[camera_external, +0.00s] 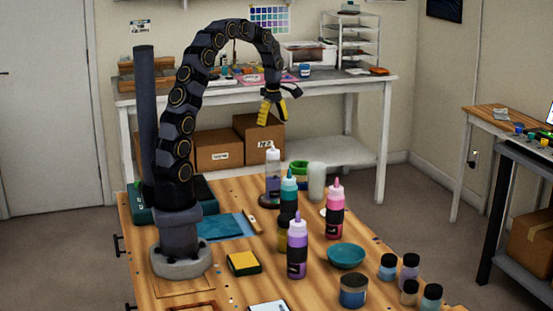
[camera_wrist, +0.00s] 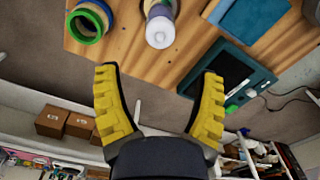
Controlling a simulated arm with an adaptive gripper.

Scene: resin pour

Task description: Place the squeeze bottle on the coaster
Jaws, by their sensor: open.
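Several squeeze bottles stand upright on the wooden table: a purple one (camera_external: 297,252), a pink one (camera_external: 335,218), a teal one (camera_external: 289,192) and a greyish-lavender one with a white cap (camera_external: 273,187). Which one is meant is unclear. The lavender bottle appears to stand on a dark round base (camera_external: 266,206); a white disc (camera_external: 323,212) lies partly hidden behind the pink bottle. Either could be the coaster. My gripper (camera_external: 271,108) is open and empty, above the table's far end. In the wrist view, a white-capped bottle (camera_wrist: 160,32) stands beyond my open fingers (camera_wrist: 158,75).
A teal bowl (camera_external: 346,255), several small jars (camera_external: 388,267) and a yellow sponge-like block (camera_external: 243,263) occupy the front. A green ring-shaped item (camera_external: 299,168) and pale cylinder (camera_external: 317,182) stand behind the bottles. A blue mat (camera_external: 219,227) lies near my base.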

